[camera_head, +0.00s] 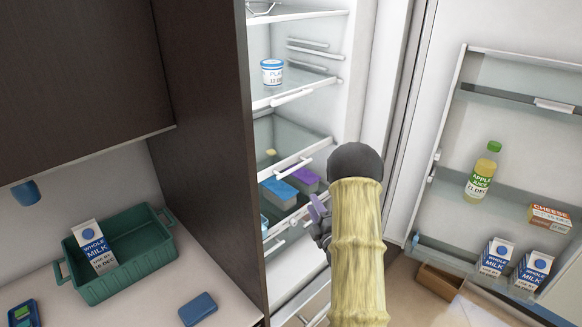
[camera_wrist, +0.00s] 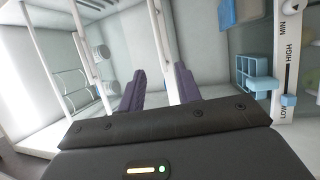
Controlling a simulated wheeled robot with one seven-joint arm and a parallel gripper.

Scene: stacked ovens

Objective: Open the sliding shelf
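The fridge stands open, with several glass shelves that have white front rails. The upper rail (camera_head: 292,97), the middle rail (camera_head: 300,160) and a lower rail (camera_head: 280,230) each show a white handle bar. My gripper (camera_head: 318,207) is at the front of the lower shelves, partly hidden by my arm. In the wrist view my gripper (camera_wrist: 160,88) has its two purple fingers apart, with a white rail (camera_wrist: 158,45) running up between them. I cannot tell whether the fingers touch it. Nothing else shows between them.
Blue and purple boxes (camera_head: 282,190) sit below the middle rail, and a white tub (camera_head: 272,72) stands higher. The open door (camera_head: 440,190) at right holds a juice bottle (camera_head: 482,173) and milk cartons (camera_head: 496,257). A dark cabinet panel (camera_head: 205,130) borders the left. A green crate (camera_head: 120,255) sits on the counter.

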